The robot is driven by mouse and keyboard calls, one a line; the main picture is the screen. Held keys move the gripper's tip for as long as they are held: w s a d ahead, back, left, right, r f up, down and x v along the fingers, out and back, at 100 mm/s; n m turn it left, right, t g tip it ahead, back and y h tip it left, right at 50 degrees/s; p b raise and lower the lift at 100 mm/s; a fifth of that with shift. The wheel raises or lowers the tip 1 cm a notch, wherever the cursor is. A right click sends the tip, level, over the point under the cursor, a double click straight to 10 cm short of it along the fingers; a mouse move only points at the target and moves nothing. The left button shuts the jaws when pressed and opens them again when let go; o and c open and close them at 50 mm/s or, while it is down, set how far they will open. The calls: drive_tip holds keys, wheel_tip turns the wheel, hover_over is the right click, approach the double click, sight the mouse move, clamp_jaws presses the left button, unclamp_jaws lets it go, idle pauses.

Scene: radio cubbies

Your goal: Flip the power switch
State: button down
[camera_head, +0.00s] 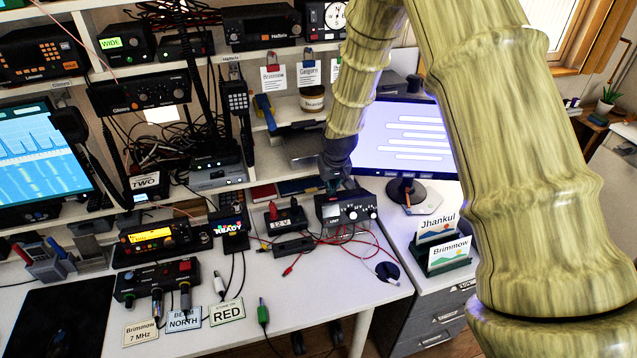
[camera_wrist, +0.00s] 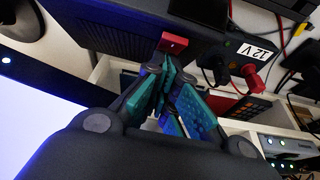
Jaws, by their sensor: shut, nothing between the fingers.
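A red rocker-like switch (camera_wrist: 173,43) sits on the edge of a dark box with a ribbed grille (camera_wrist: 110,30) in the wrist view. Which way the switch is set I cannot tell. My gripper (camera_wrist: 165,68) is shut and empty, with teal finger pads. Its tips are close to the red switch; I cannot tell if they touch it. In the head view my gripper (camera_head: 334,178) is just above and behind the box, partly hidden.
Red and black leads (camera_head: 318,240) lie in front. Shelves with radios fill the left.

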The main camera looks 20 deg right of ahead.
drive_tip(key=shift+f, duration=0.1)
drive_tip(key=shift+s+d, duration=0.1)
drive_tip(key=shift+r, duration=0.2)
drive_tip(key=shift+r, duration=0.1)
drive_tip(key=shift+r+p, duration=0.4)
drive_tip(key=shift+r, duration=0.2)
